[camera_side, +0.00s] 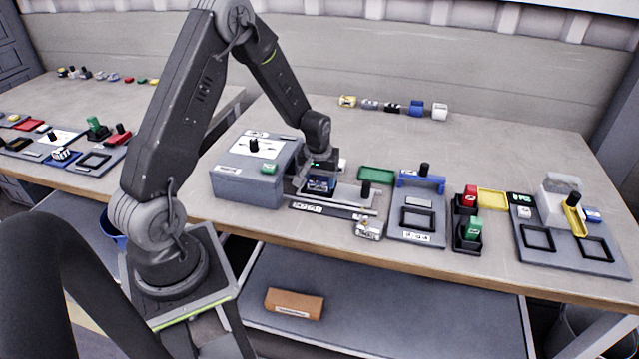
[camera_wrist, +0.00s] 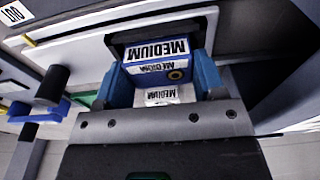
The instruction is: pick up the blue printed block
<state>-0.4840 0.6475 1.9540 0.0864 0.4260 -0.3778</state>
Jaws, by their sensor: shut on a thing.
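The blue printed block (camera_wrist: 157,68) has white faces with black "MEDIUM" lettering and a blue band with a small yellow ring. In the wrist view it sits between the two blue fingers of my gripper (camera_wrist: 161,84), which is shut on it. Whether the block still touches the fixture cannot be told.
A grey box (camera_side: 247,187) with a black knob stands close on the left. A green tray (camera_side: 376,175) and a grey plate (camera_side: 417,236) with a blue bracket lie to the right. Several small blocks, including a blue one (camera_side: 416,108), line the back.

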